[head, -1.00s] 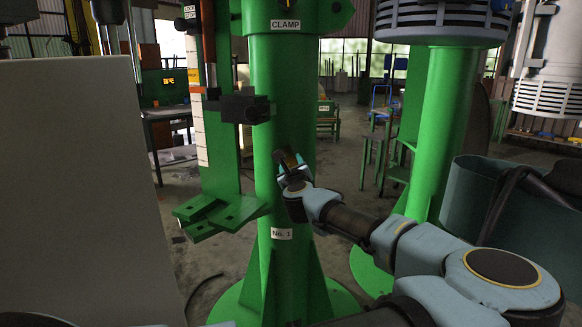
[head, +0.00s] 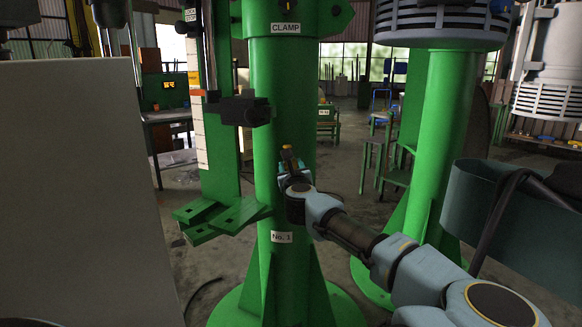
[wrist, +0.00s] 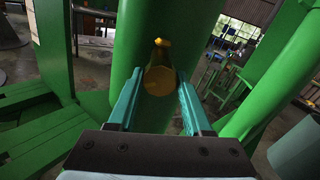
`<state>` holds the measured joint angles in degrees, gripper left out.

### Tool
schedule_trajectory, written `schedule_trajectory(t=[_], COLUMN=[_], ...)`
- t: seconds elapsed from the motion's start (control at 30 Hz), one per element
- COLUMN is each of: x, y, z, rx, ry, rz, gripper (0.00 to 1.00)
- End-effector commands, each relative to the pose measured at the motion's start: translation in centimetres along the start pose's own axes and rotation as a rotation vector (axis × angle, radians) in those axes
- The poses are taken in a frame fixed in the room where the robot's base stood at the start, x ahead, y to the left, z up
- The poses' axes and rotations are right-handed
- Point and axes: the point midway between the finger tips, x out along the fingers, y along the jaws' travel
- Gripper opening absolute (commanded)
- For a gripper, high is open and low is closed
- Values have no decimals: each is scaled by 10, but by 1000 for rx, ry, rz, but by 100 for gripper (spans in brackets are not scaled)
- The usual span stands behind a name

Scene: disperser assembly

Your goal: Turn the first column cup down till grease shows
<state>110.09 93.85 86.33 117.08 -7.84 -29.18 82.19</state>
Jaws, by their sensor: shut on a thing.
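The first column, a thick green post labelled "No. 1" (head: 281,237), stands upright in the middle of the head view; it fills the centre of the wrist view (wrist: 185,25). A brass-yellow column cup (wrist: 159,80) sits at the post's face between my fingers, with a brighter yellow tip (wrist: 162,42) above it. I cannot tell if that tip is grease. My gripper (head: 289,160) is at the front of the post, its two teal fingers (wrist: 157,105) on either side of the cup and shut on it. In the head view the cup is mostly hidden by the gripper.
A black block (head: 243,110) on a green upright with a scale is left of the post. Green plates (head: 222,216) stick out low on the left. A second green column (head: 446,130) stands at right. A pale panel (head: 80,190) fills the left side.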

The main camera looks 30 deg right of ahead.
Motion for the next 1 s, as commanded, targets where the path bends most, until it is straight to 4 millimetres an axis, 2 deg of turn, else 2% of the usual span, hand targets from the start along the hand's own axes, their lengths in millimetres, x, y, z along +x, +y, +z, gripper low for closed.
schedule_trajectory(t=[0.03, 0.3, 0.63, 0.77, 1.0], x=[0, 0, -5, -23, -78], y=[0, 0, 0, -1, -1], z=[-2, -1, 0, -1, -1], rx=[1, 0, -1, 0, 2], ry=[3, 1, 1, 0, 1], rz=[-1, 0, 0, -1, -2], gripper=[51, 80, 80, 80, 80])
